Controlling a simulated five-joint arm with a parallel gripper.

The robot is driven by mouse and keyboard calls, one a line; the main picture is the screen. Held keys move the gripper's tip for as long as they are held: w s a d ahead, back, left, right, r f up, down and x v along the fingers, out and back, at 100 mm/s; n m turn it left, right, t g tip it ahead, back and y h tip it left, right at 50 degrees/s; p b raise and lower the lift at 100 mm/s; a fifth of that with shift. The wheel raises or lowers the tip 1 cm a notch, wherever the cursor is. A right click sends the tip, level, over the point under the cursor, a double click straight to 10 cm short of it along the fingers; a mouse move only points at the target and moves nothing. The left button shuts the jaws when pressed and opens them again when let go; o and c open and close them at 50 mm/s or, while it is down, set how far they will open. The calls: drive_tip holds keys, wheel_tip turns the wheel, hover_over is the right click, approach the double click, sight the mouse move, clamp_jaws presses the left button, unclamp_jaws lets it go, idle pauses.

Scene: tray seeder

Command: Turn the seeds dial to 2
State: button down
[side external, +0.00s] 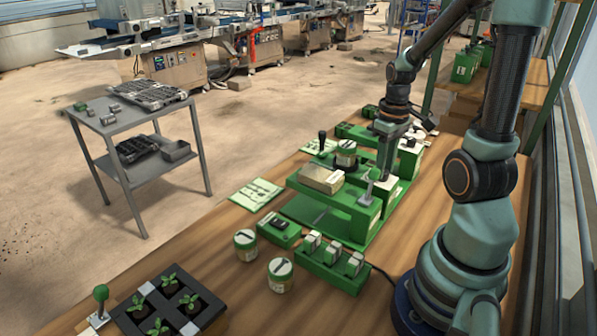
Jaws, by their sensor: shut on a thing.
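The green tray seeder (335,200) stands on the wooden bench. My gripper (385,178) points straight down at its right part, above a small pale panel (399,189). The fingers are shut there on a small thing that I take to be the seeds dial. The dial itself is hidden by the fingers, and its setting cannot be read from this view.
A pale box (321,178), a jar (346,156) and a metal lever (368,190) are on the seeder close to my gripper. Two jars (281,275), a green rack (331,268) and a black seedling tray (170,305) stand nearer the camera.

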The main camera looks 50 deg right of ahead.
drive_tip(key=shift+r+n, duration=0.1)
drive_tip(key=shift+n, duration=0.2)
drive_tip(key=c, duration=0.6)
unclamp_jaws()
wheel_tip(320, 180, up, 12)
idle(0.4)
drive_tip(key=w+a+n+t, duration=0.1)
drive_tip(key=w+a+t, duration=0.1)
drive_tip(key=a, duration=0.8)
drive_tip(key=w+a+r+n+t, duration=0.1)
drive_tip(key=w+a+t, duration=0.2)
drive_tip(key=a, duration=0.7)
drive_tip(key=shift+w+r+t, duration=0.15)
drive_tip(key=shift+w+t, duration=0.15)
drive_tip(key=shift+w, duration=0.45)
